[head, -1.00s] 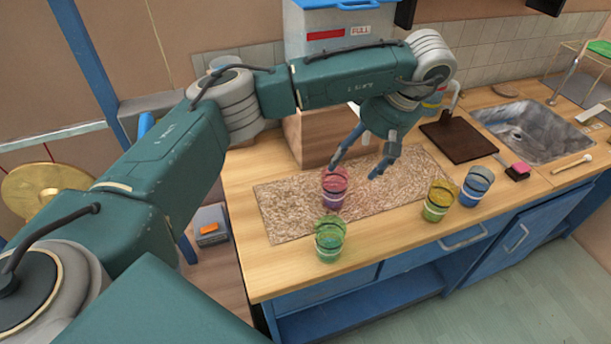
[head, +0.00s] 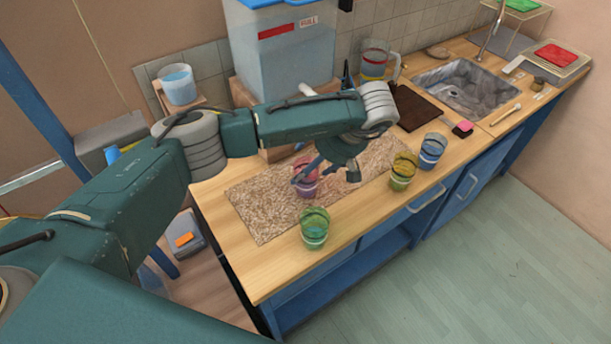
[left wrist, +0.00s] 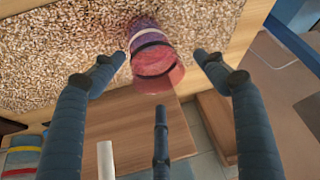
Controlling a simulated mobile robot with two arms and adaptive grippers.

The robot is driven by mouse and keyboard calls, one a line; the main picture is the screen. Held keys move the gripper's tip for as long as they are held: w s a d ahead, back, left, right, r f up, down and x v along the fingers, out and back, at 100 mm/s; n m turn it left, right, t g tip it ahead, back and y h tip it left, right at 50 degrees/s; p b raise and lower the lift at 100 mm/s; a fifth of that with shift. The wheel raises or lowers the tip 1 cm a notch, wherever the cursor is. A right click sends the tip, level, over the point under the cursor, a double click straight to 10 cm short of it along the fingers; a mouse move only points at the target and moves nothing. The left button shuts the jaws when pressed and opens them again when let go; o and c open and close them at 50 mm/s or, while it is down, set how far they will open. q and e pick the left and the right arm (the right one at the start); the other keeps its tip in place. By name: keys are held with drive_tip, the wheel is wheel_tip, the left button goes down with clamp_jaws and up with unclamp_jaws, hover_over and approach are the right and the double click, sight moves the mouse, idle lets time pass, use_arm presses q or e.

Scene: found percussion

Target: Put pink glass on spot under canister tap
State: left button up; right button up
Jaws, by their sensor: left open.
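The pink glass (head: 305,184), see-through with a purple base, stands on the speckled mat on the counter. In the left wrist view the pink glass (left wrist: 155,62) shows between the fingertips, with a gap on each side. The spot under the tap is hidden behind my left arm. My right gripper is not in view.
A green glass (head: 314,228) stands at the mat's front edge. A yellow glass (head: 403,172) and a blue glass (head: 432,151) stand to the right. A dark board (head: 415,108) and a sink (head: 465,88) lie further right. The speckled mat (head: 262,208) is bare at left.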

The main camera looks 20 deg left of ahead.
use_arm(q)
drive_tip(key=shift+x, duration=1.05)
drive_tip(key=c, duration=1.7)
drive_tip(key=shift+w, duration=0.1)
clamp_jaws()
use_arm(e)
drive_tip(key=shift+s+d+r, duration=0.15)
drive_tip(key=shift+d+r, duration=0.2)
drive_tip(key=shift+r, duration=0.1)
use_arm(q)
drive_tip(key=shift+r, duration=0.15)
